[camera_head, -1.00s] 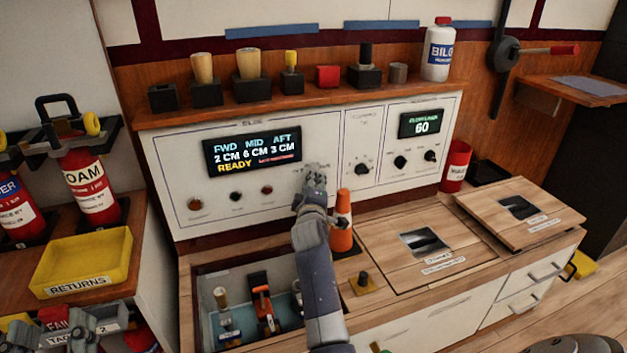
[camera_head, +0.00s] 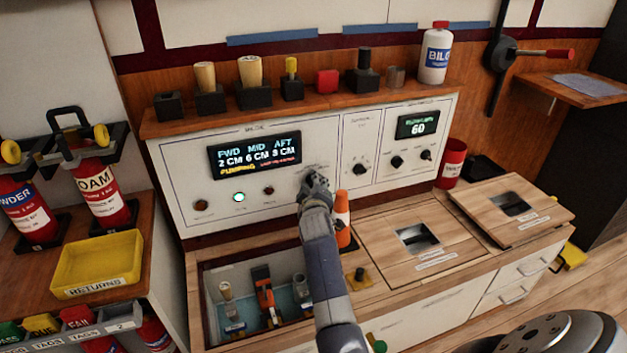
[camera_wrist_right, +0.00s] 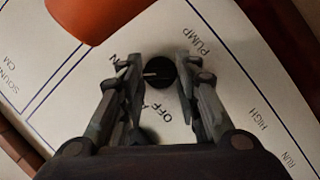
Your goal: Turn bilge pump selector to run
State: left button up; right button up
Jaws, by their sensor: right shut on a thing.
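The bilge pump selector is a round black knob (camera_wrist_right: 160,72) with a white pointer mark, on the white panel. In the right wrist view its mark points left, toward a partly hidden label ending in "N"; "OFF" is below and "PUMP" is to the upper right. My right gripper (camera_wrist_right: 160,73) is shut on the knob, one finger on each side. In the head view my right gripper (camera_head: 316,182) is at the panel and hides the knob. The gauge display (camera_head: 255,157) reads "PUMPING", and a lamp (camera_head: 239,197) below it is lit white-cyan. My left gripper is not in view.
An orange cone (camera_head: 342,222) stands close beside my right gripper. A shelf (camera_head: 320,92) with several black blocks and a white bottle (camera_head: 435,52) runs above the panel. An open bin (camera_head: 262,300) with tools lies below. Wooden lids (camera_head: 422,238) cover the counter to the right.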

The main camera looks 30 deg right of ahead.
pick_arm(q)
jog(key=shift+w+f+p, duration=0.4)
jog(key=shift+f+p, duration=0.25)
jog(key=shift+p, duration=0.55)
pick_arm(e)
jog(key=shift+d+m+y, duration=0.1)
jog(key=shift+m+y, duration=0.2)
jog(key=shift+m, duration=0.2)
jog(key=o, duration=1.1)
jog(key=shift+c, duration=0.2)
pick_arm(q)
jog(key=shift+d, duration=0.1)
pick_arm(e)
jog(key=shift+s, duration=0.1)
jog(key=v, duration=0.7)
jog(key=shift+s, duration=0.2)
